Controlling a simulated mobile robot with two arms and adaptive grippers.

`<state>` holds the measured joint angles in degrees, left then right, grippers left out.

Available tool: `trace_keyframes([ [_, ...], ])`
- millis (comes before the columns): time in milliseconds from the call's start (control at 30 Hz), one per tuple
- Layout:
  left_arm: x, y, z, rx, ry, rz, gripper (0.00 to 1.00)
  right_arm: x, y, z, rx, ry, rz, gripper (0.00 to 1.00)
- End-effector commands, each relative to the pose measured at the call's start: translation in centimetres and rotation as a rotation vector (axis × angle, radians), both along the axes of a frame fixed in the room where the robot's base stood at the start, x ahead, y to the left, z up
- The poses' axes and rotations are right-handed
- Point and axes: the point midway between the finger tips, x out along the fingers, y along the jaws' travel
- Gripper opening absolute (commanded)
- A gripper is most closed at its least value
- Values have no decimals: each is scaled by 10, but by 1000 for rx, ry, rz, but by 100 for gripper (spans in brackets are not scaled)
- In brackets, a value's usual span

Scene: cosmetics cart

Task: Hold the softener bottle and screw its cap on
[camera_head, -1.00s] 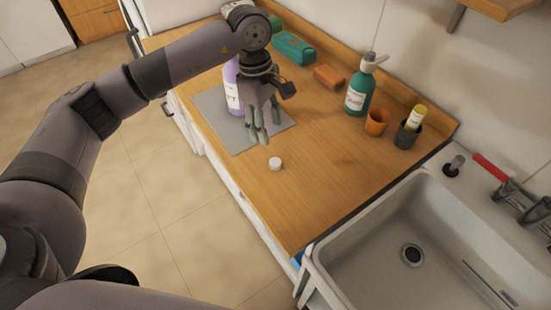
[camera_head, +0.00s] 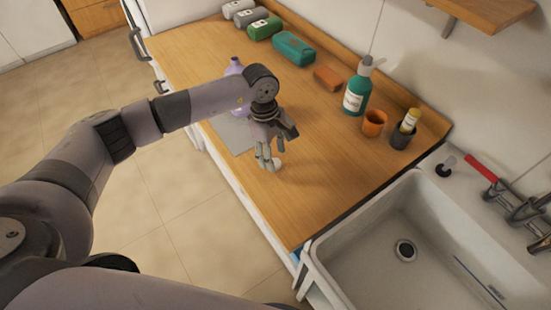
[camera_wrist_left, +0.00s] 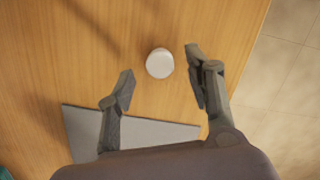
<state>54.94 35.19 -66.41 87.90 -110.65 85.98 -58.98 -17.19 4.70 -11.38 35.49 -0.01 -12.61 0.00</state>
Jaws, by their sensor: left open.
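The softener bottle is the purple bottle (camera_head: 235,67), upright on the grey mat (camera_head: 230,133) and partly hidden behind my left arm. The white cap (camera_wrist_left: 160,63) lies on the wooden counter just past the mat's edge. In the head view the cap (camera_head: 275,164) is partly hidden by my fingers. My left gripper (camera_head: 267,164) is over the cap, fingers pointing down. My right gripper is out of view.
An orange block (camera_head: 328,78) and a teal case (camera_head: 293,48) lie behind. The sink (camera_head: 330,262) is at the right. The front counter is clear.

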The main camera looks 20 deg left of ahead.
Motion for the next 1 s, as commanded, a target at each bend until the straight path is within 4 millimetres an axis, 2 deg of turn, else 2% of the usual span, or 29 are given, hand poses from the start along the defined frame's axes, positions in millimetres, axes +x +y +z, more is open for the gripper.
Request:
trace_keyframes([
  [33, -1, -2, -4, 1, 4, -1, 48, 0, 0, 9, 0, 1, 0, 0],
  [200, -1, -4, -21, 0, 0, 0, 48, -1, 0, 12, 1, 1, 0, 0],
  [567, -1, -4, -23, 0, -1, -1, 47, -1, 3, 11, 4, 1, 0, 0],
  [1000, -1, -3, -23, 0, -1, -1, 18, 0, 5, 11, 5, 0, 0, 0],
])
